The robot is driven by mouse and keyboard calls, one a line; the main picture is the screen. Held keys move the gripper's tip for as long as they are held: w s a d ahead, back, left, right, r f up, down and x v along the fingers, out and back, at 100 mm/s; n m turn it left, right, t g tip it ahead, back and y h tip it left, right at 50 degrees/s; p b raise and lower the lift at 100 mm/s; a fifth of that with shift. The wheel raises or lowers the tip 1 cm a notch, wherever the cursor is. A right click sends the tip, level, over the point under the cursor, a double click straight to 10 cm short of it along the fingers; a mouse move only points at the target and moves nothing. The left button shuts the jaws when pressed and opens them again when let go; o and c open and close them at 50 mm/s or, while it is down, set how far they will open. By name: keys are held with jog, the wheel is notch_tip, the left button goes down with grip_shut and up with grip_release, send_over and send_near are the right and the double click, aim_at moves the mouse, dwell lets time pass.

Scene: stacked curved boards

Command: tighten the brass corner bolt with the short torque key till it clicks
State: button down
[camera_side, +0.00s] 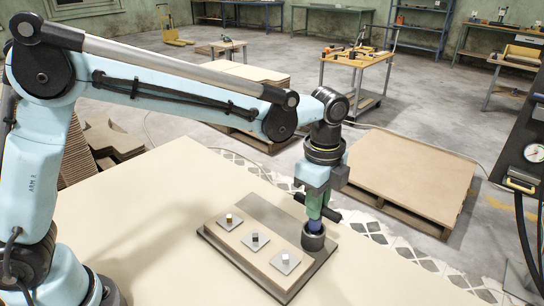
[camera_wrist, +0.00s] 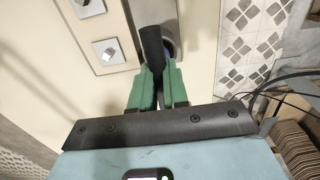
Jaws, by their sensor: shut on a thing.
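The brass bolt (camera_side: 229,218) sits on a square plate at the far left of a row of three on a tan board (camera_side: 222,235). A dark bolt (camera_side: 255,238) is in the middle and a silver one (camera_side: 285,258) at the near end. My gripper (camera_side: 316,208) has green fingers and is shut on a tool with a black handle (camera_wrist: 152,45) and a blue part (camera_side: 315,227), seemingly the torque key. The tool's lower end is in or right over a dark round cup (camera_side: 313,240), right of the bolts. Its tip is hidden. The brass bolt is outside the wrist view.
The board and cup stand on a grey-brown base plate (camera_side: 266,210) on a cream table (camera_side: 150,210). A pallet with a flat sheet stack (camera_side: 410,175) is behind, a gauge panel (camera_side: 528,160) at right. The table left of the board is clear.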

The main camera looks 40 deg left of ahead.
jog(key=shift+r, duration=2.85)
jog(key=s+a+r+n, duration=0.1)
jog(key=s+a+n, duration=0.3)
jog(key=a+n, duration=0.4)
jog(key=s+a+r+n, duration=0.2)
jog(key=s+a+n, duration=0.2)
jog(key=a+n, duration=0.4)
jog(key=shift+s+a+n, duration=0.25)
jog(key=shift+n, duration=0.75)
jog(key=shift+f, duration=2.65)
